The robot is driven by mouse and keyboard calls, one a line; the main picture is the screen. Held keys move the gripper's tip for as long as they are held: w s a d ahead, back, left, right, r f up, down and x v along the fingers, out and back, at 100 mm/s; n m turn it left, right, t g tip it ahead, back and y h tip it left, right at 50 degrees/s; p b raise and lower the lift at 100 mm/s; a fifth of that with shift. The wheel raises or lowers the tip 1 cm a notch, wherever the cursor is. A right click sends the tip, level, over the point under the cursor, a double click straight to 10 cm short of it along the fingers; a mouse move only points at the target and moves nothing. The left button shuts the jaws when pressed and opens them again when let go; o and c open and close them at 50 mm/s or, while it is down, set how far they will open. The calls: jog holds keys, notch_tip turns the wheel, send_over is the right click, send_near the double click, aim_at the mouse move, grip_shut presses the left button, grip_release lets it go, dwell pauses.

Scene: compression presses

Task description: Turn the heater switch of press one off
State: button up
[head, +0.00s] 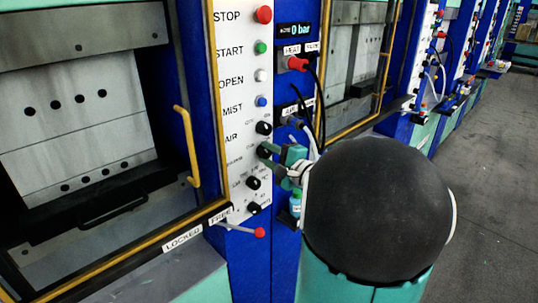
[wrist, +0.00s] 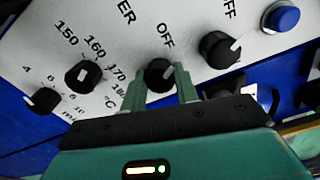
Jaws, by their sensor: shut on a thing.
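The heater switch is a black rotary knob on the white control panel of the press. In the wrist view the knob (wrist: 158,72) sits below the word OFF, beside a label ending in "ER". My gripper (wrist: 157,84) has its two green fingers on either side of this knob, closed on it. I cannot clearly read which way its pointer faces. In the head view my gripper (head: 271,153) reaches the panel (head: 232,75) from the right, at the knob below the AIR one. The fingers partly hide the knob there.
The air knob (wrist: 219,49) and blue mist button (wrist: 281,17) lie to the right in the wrist view. The temperature knob (wrist: 85,76) and another knob (wrist: 45,99) lie to the left. A red-tipped lever (head: 259,232) and hanging hoses are close by.

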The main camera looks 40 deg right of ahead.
jog(key=o, duration=1)
jog(key=s, duration=1.4)
jog(key=shift+d, duration=0.2)
jog(key=shift+w, duration=0.1)
